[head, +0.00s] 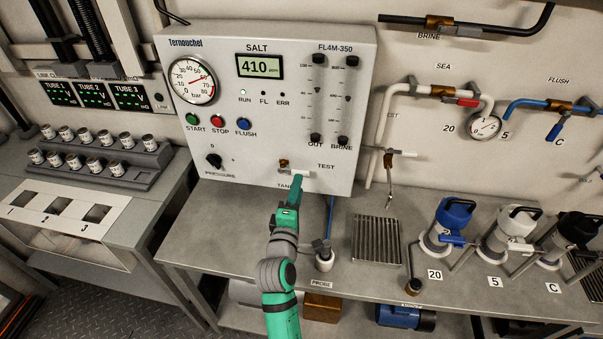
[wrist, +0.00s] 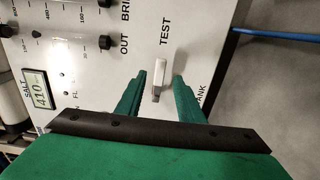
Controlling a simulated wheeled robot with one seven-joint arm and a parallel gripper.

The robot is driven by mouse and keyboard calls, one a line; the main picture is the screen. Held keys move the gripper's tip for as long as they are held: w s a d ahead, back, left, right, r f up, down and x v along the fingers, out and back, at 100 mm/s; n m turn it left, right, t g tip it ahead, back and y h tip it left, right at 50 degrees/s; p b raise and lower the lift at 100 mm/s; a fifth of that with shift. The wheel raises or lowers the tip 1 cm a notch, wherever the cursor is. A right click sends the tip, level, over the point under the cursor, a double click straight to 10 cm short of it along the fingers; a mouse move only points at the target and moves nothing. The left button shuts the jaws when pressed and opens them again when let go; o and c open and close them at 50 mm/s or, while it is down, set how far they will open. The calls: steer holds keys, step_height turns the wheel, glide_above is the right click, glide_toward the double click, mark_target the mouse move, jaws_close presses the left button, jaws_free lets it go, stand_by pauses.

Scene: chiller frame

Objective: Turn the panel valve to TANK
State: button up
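The panel valve (head: 284,163) is on the lower part of the white panel, with a small brass body and a white lever (head: 299,174). The lever points right, towards the TEST label; the TANK label is below and partly hidden by my arm. My gripper (head: 292,187) is just below the valve, facing the panel. In the wrist view, the white lever (wrist: 160,73) points up towards TEST. It lies between the two green fingertips of my gripper (wrist: 159,77), with a gap on each side. The gripper is open and holds nothing.
The panel (head: 240,110) also carries a gauge, several buttons, a pressure knob (head: 214,161) and flow tubes. A small brass valve with a white lever (head: 401,153) is on the wall to the right. A probe holder (head: 325,260) and a drain grate (head: 376,241) are on the bench.

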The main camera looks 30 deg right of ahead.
mark_target(301, 171)
steer(key=x, duration=0.7)
steer(key=shift+w, duration=0.1)
jaws_close()
